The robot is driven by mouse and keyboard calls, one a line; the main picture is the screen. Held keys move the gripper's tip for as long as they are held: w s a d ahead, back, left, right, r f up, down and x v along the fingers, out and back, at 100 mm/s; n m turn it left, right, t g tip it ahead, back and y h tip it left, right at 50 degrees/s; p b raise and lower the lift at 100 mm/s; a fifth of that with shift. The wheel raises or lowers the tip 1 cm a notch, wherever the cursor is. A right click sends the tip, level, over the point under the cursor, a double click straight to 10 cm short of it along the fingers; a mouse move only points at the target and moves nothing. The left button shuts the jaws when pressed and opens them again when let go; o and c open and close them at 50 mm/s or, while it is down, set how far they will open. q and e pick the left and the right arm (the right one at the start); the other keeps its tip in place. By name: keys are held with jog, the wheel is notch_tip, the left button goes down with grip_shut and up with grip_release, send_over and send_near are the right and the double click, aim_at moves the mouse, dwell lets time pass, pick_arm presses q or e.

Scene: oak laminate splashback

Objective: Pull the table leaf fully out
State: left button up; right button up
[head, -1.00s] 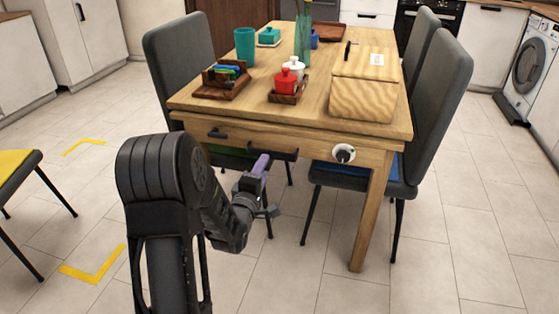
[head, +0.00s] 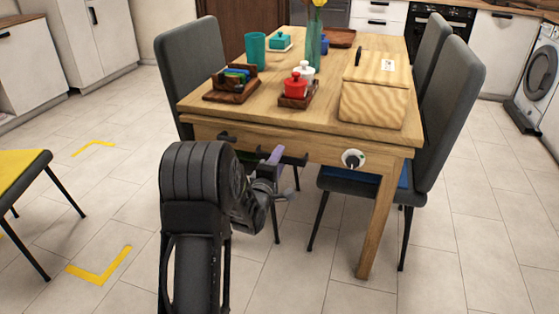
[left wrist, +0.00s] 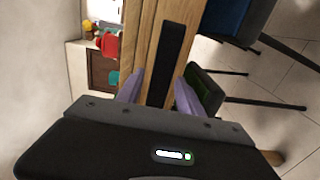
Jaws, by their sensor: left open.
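The wooden table (head: 330,112) has a seam below its top, along the front face. I cannot clearly tell the leaf's edges or whether it is out at all. The left wrist view shows the bar handle (left wrist: 174,55) ahead, in line with the gap between my open purple fingers (left wrist: 159,91). No grip on it shows. My right gripper is out of view.
A white round dial (head: 352,159) is on the table front, right of the handle. Grey chairs (head: 450,110) stand at the sides. The tabletop holds a wooden box (head: 374,105), red pot (head: 296,86) and teal cup (head: 255,48). The floor before the table is clear.

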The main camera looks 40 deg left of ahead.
pick_arm(q)
jog(key=shift+w+a, duration=0.15)
jog(key=shift+w, duration=0.3)
jog(key=shift+c, duration=0.4)
grip_shut()
dwell(0.8)
